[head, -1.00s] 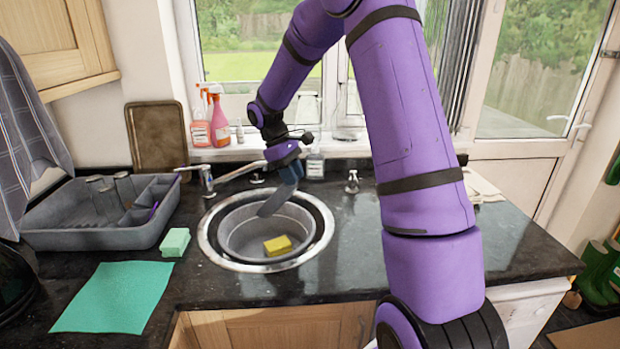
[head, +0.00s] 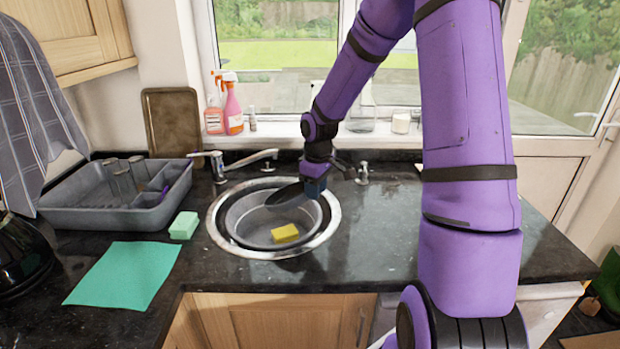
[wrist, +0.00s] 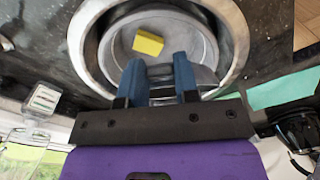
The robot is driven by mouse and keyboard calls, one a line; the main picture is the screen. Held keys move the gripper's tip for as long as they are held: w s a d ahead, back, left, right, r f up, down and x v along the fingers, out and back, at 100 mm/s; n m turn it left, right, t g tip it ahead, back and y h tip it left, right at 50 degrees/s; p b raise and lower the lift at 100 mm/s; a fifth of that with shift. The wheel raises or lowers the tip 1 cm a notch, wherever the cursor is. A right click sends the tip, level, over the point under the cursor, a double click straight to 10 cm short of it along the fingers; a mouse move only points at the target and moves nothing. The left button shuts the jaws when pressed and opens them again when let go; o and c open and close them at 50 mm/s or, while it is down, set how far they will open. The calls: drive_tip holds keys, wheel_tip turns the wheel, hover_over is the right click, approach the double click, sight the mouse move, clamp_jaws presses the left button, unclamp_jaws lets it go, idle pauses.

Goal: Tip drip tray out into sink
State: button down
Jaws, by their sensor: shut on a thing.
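My gripper (head: 315,187) is shut on the drip tray (head: 288,195), a dark grey, thin piece that reaches left from the blue fingers. It is tilted over the right half of the round sink (head: 330,232). In the wrist view, the blue fingers (wrist: 160,75) point toward the sink (wrist: 83,45), and part of the grey tray (wrist: 162,92) shows between them. A grey round basin (head: 245,232) sits inside the sink, with a yellow sponge (head: 285,233) on its floor. I cannot see any liquid on the tray.
The chrome tap (head: 235,158) stands behind the sink. A soap dispenser (head: 362,174) is right of my gripper. A grey dish rack (head: 95,220), a pale green sponge (head: 184,225) and a green cloth (head: 125,275) lie to the left. The counter right of the sink is clear.

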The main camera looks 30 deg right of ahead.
drive_tip(key=f+t, duration=0.1)
drive_tip(key=f, duration=0.1)
drive_tip(key=s+f+t+y, duration=0.1)
drive_tip(key=f, duration=0.1)
drive_tip(key=d+f+t+y, duration=0.1)
drive_tip(key=f+t, duration=0.1)
drive_tip(key=shift+s+f, duration=0.3)
drive_tip(key=shift+f, duration=0.05)
drive_tip(key=shift+a+r+t, duration=0.1)
drive_tip(key=shift+r+t, duration=0.1)
drive_tip(key=shift+t, duration=0.1)
idle(0.3)
